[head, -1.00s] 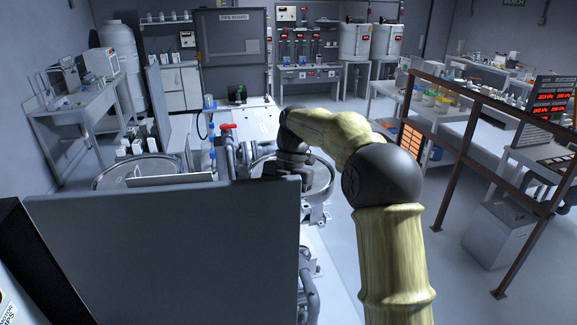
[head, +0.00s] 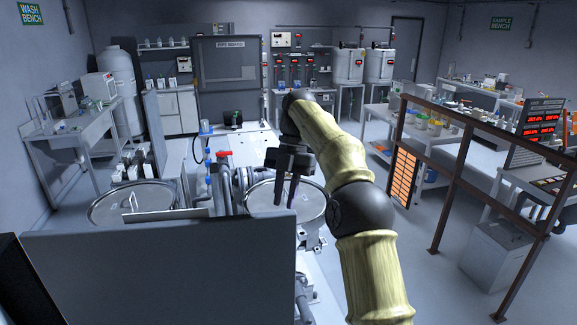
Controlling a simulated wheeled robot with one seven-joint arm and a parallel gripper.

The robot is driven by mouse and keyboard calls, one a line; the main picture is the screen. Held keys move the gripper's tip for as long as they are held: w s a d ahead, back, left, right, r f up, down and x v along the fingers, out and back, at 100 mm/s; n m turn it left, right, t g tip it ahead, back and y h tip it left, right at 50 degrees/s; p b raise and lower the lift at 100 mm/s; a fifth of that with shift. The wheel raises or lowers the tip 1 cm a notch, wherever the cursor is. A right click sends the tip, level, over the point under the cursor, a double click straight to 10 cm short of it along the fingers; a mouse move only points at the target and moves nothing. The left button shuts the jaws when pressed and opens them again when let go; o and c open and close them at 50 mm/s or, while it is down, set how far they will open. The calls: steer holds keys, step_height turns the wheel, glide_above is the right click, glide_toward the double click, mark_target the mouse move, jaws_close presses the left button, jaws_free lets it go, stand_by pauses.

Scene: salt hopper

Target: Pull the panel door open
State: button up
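A large flat grey panel (head: 155,268) stands upright in the near left foreground, seen from close by; no handle shows on this side. I cannot tell for sure that it is the panel door. My gripper (head: 285,200) is dark and points down, beyond the panel's top right corner and over a round metal lid (head: 258,201). Its two fingers show a gap between them, with nothing seen in it. It appears clear of the panel. A dark-framed grey board (head: 231,80) with a sign stands at the back wall, far from my gripper.
Another round lid (head: 110,205) and pipes with a red handle (head: 222,154) lie just beyond the panel. A brown railing (head: 455,185) stands on the right, with a grey box (head: 497,253) behind it. Floor between my arm and the railing is clear.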

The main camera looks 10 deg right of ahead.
steer(key=shift+p+v, duration=2.65)
steer(key=shift+p, duration=0.4)
steer(key=shift+f, duration=0.1)
